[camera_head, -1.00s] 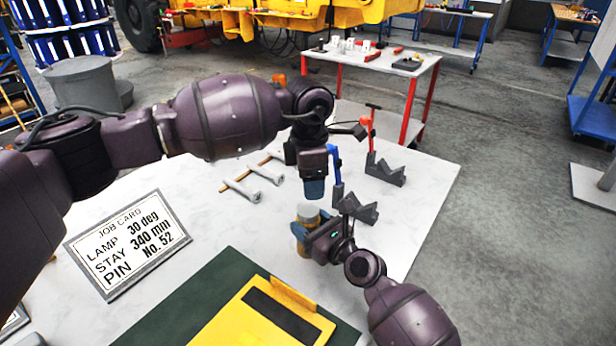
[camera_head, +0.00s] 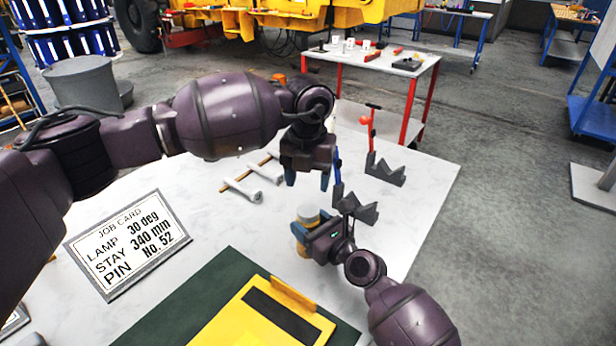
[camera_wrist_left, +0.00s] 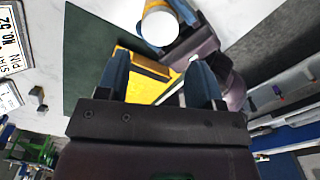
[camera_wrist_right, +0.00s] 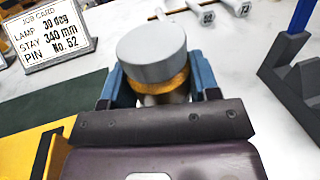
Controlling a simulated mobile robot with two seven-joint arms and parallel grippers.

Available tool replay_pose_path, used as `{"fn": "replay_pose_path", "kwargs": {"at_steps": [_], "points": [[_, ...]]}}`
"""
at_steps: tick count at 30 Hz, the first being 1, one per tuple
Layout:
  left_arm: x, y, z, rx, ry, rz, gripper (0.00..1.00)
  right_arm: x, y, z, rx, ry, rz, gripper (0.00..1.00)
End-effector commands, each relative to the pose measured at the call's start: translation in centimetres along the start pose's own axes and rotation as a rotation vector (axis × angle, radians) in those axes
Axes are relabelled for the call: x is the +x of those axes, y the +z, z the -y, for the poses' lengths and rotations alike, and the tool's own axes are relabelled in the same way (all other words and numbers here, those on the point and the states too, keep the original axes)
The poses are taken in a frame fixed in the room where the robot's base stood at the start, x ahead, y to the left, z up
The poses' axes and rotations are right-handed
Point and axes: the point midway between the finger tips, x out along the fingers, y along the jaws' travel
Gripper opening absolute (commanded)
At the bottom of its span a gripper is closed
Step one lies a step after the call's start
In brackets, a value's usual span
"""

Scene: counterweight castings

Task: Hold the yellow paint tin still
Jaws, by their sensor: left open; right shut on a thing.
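The yellow paint tin (camera_head: 301,232) stands upright on the white table, with a grey lid and a yellow band. My right gripper (camera_head: 308,232) is shut on it from the near right side. In the right wrist view the tin (camera_wrist_right: 155,58) sits between the two blue fingers, its lid above them. My left gripper (camera_head: 308,182) is open and empty, above and behind the tin, fingers pointing down. In the left wrist view the tin's pale lid (camera_wrist_left: 159,27) shows beyond the open fingers.
A yellow plate (camera_head: 262,318) on a dark green mat (camera_head: 185,298) lies in front. A job card sign (camera_head: 128,246) stands left. Pins (camera_head: 243,190) lie behind. Grey V-blocks (camera_head: 386,173) with blue and red upright pieces stand to the right of my left gripper.

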Motion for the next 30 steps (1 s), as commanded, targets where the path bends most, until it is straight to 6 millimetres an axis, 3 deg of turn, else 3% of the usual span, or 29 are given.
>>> {"fn": "replay_pose_path", "kwargs": {"at_steps": [14, 30], "points": [[0.3, 0.0, 0.0, -0.017, 0.0, -0.001, 0.61, 0.0, 0.0, 0.0, 0.0, 0.0, 0.0, 0.0], [6.8, -0.1, 0.0, -0.016, 0.0, -0.003, 0.61, 0.0, 0.0, 0.0, 0.0, 0.0, 0.0, 0.0]]}}
